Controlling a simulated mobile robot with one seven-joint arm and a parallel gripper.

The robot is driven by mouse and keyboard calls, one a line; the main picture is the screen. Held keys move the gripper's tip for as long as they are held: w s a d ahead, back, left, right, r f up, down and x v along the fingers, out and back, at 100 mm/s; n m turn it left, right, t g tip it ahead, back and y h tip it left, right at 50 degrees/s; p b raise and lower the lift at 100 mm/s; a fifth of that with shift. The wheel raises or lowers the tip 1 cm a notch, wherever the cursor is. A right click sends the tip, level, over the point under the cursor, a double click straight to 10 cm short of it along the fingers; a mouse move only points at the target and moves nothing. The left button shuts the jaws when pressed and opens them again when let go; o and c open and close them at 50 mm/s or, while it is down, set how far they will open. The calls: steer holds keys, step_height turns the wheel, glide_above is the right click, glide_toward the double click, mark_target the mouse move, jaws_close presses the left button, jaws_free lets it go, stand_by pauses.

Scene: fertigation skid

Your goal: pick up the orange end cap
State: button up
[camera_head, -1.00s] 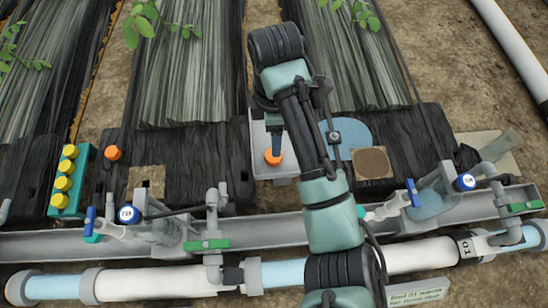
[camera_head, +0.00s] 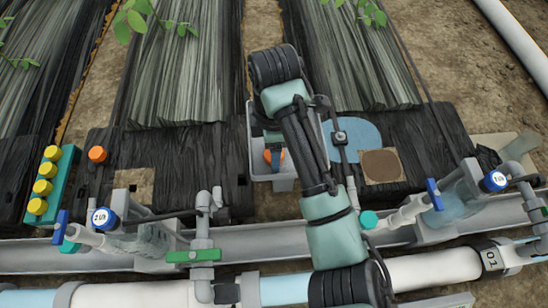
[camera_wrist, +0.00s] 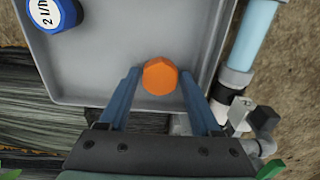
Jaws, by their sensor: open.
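An orange end cap (camera_wrist: 160,76) with a faceted shape lies in a grey tray (camera_wrist: 95,92) in the wrist view. My gripper (camera_wrist: 158,73) is open, with one blue finger on either side of the cap. Whether the fingers touch it cannot be told. In the head view the cap (camera_head: 268,155) is partly hidden by my gripper (camera_head: 274,148), which reaches down into the tray (camera_head: 287,185). A second orange cap (camera_head: 97,154) sits on the black board at the left.
A blue-topped 2 l/h piece (camera_wrist: 55,12) lies in the tray's corner. A teal rack with yellow caps (camera_head: 47,186) stands at the left. Grey channel, white pipe (camera_head: 130,296) and valves with blue handles run along the near side. A blue disc (camera_head: 358,138) lies right of the tray.

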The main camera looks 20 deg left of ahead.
jaws_close()
stand_by(0.3)
